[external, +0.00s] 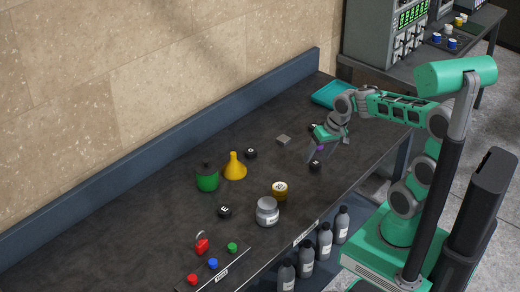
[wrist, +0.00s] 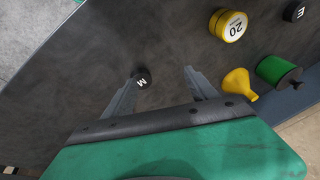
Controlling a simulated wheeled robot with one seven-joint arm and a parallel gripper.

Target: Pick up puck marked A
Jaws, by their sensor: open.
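I cannot read an A on any puck. My gripper (external: 322,156) is open and empty above the dark bench, its fingers pointing down. In the wrist view my gripper (wrist: 162,76) has its fingers spread, and a black puck marked M (wrist: 142,79) shows near the left fingertip. This puck (external: 315,166) lies just below my gripper in the external view. Another black puck (external: 250,153) lies right of the yellow funnel; its letter is too small to read. A black puck marked E (external: 225,211) lies nearer the front; it also shows in the wrist view (wrist: 294,11).
A yellow funnel (external: 235,168), green container (external: 207,179), yellow weight marked 20 (external: 280,189) and silver jar (external: 267,213) stand left of my gripper. A grey block (external: 283,140) and teal tray (external: 332,94) lie farther back. A red padlock (external: 202,246) is near the front.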

